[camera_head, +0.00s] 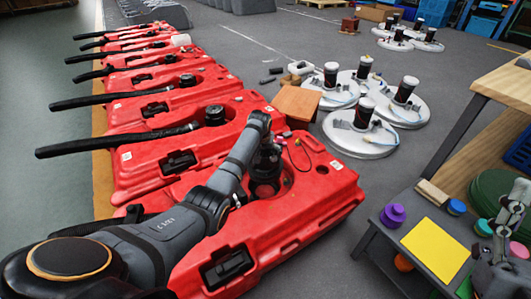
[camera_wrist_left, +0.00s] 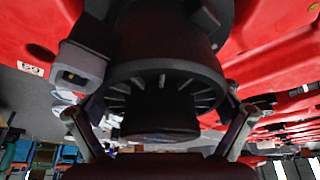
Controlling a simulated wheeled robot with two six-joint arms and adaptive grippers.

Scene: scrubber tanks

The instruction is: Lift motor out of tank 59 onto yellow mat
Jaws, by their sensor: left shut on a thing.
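The motor is a black, ribbed cylinder (camera_wrist_left: 165,60) that fills the middle of the left wrist view. In the head view it stands at the round opening of the nearest red tank (camera_head: 318,190), partly hidden by my arm. A label reading 59 shows on the red tank (camera_wrist_left: 60,15) in the left wrist view. My left gripper (camera_head: 265,168) is shut on the motor, with a finger on each side (camera_wrist_left: 160,125). I cannot tell whether the motor is clear of the opening. The yellow mat (camera_head: 436,250) lies flat on a dark low table. My right gripper (camera_head: 508,225) is at the right edge; its jaws are unclear.
A purple knob-shaped part (camera_head: 393,215) and a wooden block (camera_head: 432,193) sit beside the mat. More red tanks (camera_head: 160,95) stand in a row behind. White discs with black motors (camera_head: 360,130) and a brown box (camera_head: 297,103) stand on the floor beyond.

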